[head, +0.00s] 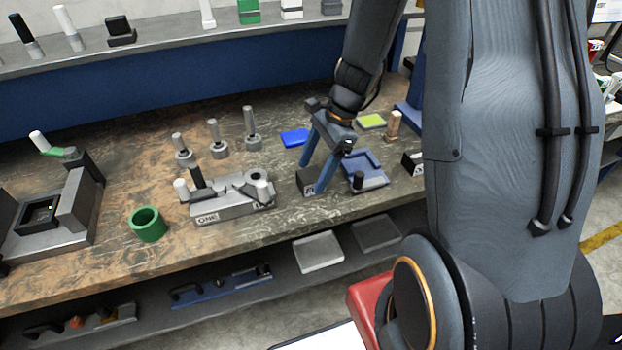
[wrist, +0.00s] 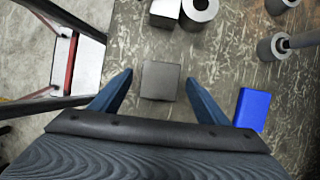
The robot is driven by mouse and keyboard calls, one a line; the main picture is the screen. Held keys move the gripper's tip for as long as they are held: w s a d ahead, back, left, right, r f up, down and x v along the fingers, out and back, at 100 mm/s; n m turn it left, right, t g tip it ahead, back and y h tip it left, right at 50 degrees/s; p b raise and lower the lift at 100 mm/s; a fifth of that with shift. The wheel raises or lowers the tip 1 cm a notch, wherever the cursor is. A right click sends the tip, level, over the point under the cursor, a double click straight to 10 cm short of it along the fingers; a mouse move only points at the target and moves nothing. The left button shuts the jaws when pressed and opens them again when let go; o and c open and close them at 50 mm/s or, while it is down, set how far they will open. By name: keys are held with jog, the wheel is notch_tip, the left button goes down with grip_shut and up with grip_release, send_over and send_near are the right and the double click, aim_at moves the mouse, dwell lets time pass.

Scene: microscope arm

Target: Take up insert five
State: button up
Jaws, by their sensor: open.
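A dark grey block (head: 309,183) with a small pale label stands on the bench just right of the grey fixture marked ONE. The label is too small to read, so I cannot tell whether it is insert five. My gripper (head: 313,178) points down over this block, with its blue fingers spread on either side. In the wrist view the block's square top (wrist: 160,80) lies between the open fingertips (wrist: 159,77), with a gap on each side. Nothing is held. I cannot tell how far down the block's sides the fingertips reach.
The grey fixture (head: 232,204) is close on the left. A blue tray (head: 366,170) with a dark peg is close on the right. A blue block (head: 295,138) and several pegs in round bases (head: 218,150) stand behind.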

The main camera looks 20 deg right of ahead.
grip_shut()
jog(key=shift+w, duration=0.1)
dwell(0.3)
